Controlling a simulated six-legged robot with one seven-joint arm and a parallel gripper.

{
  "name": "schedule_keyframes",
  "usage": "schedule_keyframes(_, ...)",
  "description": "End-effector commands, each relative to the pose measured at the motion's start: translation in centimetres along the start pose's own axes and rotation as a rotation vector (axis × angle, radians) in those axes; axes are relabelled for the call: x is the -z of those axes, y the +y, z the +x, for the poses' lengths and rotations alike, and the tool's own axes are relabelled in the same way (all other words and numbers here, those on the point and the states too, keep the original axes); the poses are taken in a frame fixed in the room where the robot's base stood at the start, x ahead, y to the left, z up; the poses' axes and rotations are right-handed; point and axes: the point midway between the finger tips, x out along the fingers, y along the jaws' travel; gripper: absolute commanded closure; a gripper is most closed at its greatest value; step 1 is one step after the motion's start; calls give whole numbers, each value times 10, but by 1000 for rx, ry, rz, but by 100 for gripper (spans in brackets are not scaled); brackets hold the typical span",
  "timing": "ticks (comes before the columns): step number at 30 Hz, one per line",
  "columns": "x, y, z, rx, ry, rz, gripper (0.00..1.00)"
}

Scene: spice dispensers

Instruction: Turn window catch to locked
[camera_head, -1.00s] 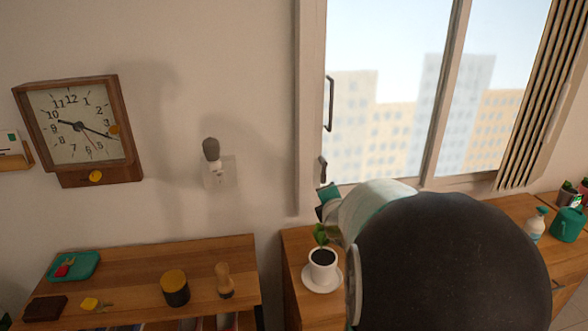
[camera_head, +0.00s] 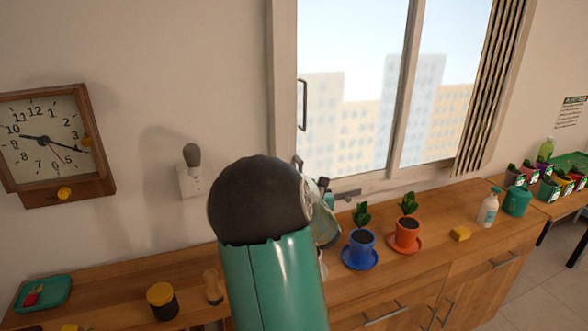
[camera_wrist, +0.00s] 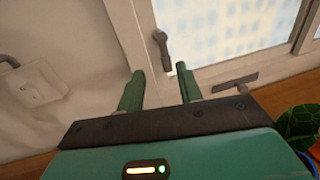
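A dark lever-like window catch (camera_wrist: 162,50) is on the left window frame in the wrist view. It hangs roughly upright, with its lower end between and just beyond my fingertips. It shows small in the head view (camera_head: 298,162), partly beside my arm. A second dark handle (camera_wrist: 234,84) lies nearly level on the lower frame, right of my fingers, and shows in the head view (camera_head: 348,194). I cannot tell which one is the task's catch. My gripper (camera_wrist: 160,69) is open, with nothing visibly clamped between its green fingers. In the head view my arm hides most of it.
A tall pull handle (camera_head: 303,105) is higher on the window frame. A light switch with a knob (camera_head: 191,172) is to the left.

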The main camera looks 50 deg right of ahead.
Motion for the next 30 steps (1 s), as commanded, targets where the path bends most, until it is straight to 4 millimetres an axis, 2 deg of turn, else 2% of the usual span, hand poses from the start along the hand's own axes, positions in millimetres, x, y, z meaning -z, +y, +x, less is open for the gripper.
schedule_keyframes(12,1,-2,82,1,1,0,64)
schedule_keyframes(18,1,1,112,0,2,2,64)
schedule_keyframes(22,1,3,120,-1,1,3,64)
schedule_keyframes(30,1,4,122,-1,2,4,64)
